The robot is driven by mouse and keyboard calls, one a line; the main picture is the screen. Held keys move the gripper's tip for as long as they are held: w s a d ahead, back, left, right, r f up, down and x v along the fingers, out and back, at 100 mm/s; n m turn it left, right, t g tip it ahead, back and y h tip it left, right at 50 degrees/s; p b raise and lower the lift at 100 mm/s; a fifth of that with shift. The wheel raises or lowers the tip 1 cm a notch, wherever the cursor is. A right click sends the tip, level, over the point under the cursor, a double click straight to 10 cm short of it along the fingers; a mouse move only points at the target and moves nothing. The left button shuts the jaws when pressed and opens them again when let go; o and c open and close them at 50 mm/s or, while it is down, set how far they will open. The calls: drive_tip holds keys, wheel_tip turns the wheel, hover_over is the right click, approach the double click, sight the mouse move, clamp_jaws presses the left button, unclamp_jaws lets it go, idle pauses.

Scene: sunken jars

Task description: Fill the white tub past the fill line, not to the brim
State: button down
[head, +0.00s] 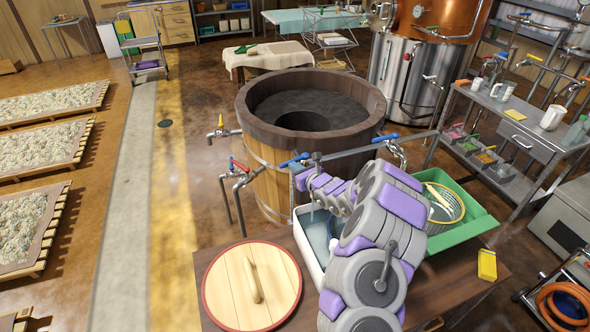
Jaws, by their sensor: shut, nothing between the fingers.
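The white tub (305,257) stands on the brown table, partly hidden behind my arm. Blue-grey liquid (318,232) shows inside it; I cannot make out a fill line or how the level compares with one. My gripper (316,160) is small in this view, above the tub's back edge, shut and empty. It is close beside a blue tap handle (294,160); I cannot tell whether they touch. Another blue-handled tap (386,138) is farther right, and a red-handled tap (239,165) is at the left. No falling stream is clearly visible.
A large wooden vat (262,165) stands behind the tub. A round wooden lid (250,287) lies on the table at left. A green tray (470,229) holding a basket (445,203) and a yellow block (487,265) are at right. My arm crosses the table's middle.

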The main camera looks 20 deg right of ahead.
drive_tip(key=shift+w, duration=0.1)
idle(0.3)
drive_tip(key=shift+w+a+b, duration=0.4)
drive_tip(key=shift+w+a, duration=0.3)
drive_tip(key=shift+w, duration=0.05)
